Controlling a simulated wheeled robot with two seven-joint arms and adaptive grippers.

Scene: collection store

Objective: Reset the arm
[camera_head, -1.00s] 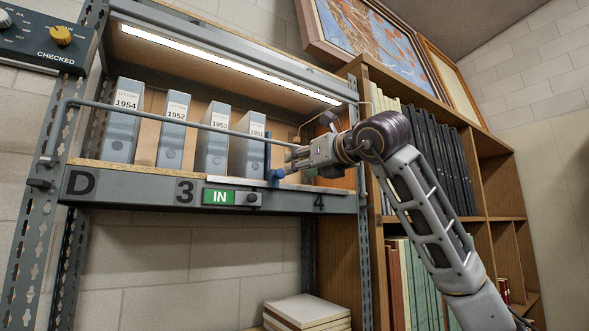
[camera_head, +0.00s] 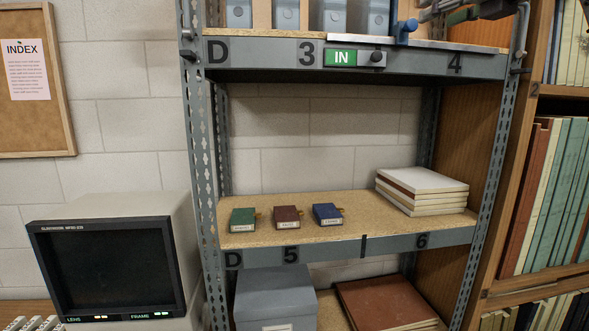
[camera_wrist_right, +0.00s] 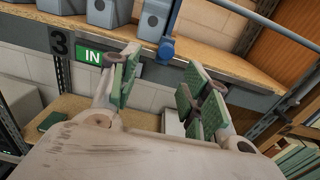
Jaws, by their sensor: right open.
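My right gripper (camera_wrist_right: 158,92) is open and empty in the right wrist view, its green-padded fingers apart in front of the upper shelf edge. In the head view only part of it (camera_head: 462,12) shows at the top right, cut off by the frame. A blue clamp-like piece (camera_wrist_right: 167,48) on the upper shelf edge lies beyond the fingers; it also shows in the head view (camera_head: 405,30). Grey file boxes (camera_head: 330,14) stand on that shelf, their tops cut off. The green IN sign (camera_head: 341,58) is on the shelf edge. My left gripper is not in view.
On the lower shelf (camera_head: 330,232) lie a green box (camera_head: 243,219), a maroon box (camera_head: 287,217), a blue box (camera_head: 327,214) and a stack of pale books (camera_head: 422,192). A monitor (camera_head: 105,268) stands at left. A wooden bookcase (camera_head: 540,180) is at right.

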